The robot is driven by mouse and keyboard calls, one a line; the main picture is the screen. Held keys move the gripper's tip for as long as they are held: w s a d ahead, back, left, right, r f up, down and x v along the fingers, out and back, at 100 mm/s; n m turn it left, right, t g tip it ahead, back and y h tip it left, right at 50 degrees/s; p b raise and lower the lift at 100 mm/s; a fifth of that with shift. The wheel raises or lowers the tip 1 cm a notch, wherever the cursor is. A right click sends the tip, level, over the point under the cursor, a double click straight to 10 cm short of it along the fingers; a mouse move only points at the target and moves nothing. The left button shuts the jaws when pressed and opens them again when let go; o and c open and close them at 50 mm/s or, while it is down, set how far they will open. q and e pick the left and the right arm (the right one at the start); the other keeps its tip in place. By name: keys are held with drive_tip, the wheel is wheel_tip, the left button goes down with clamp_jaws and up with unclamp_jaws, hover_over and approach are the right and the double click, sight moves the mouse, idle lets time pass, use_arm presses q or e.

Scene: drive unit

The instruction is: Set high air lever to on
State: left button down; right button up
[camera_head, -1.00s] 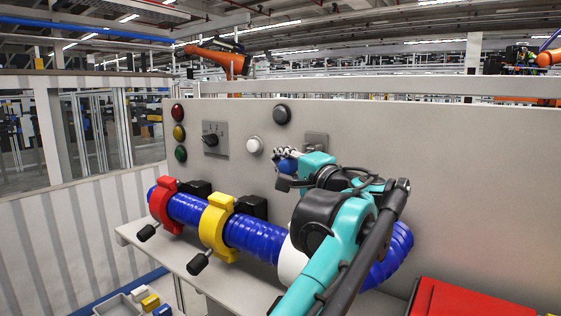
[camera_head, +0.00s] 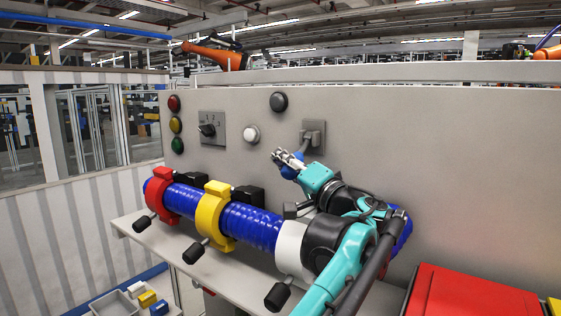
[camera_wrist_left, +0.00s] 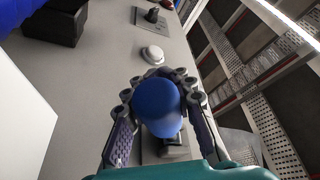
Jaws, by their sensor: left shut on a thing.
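A lever with a rounded blue knob (camera_head: 289,172) sits at a grey wall plate (camera_head: 313,133) on the pale panel. My left gripper (camera_head: 284,159) is shut on the blue knob. In the left wrist view the knob (camera_wrist_left: 157,102) lies between the two fingers of my left gripper (camera_wrist_left: 160,85). A grey lever base shows partly behind the knob there. In the head view the knob is below and left of its plate. The fingers partly hide the knob and the lever's stem is hard to make out. My right gripper is not in view.
A white button (camera_head: 251,134), a black button (camera_head: 279,102) and a rotary switch (camera_head: 207,130) are on the panel. Below runs a blue hose (camera_head: 249,226) with red (camera_head: 161,194), yellow (camera_head: 215,216) and white (camera_head: 290,246) clamps. A red box (camera_head: 474,292) stands at lower right.

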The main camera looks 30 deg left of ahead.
use_arm(q)
drive_tip(key=c, duration=1.6)
unclamp_jaws()
drive_tip(key=o, duration=0.4)
drive_tip(key=shift+w, duration=0.15)
drive_tip(key=v, duration=1.2)
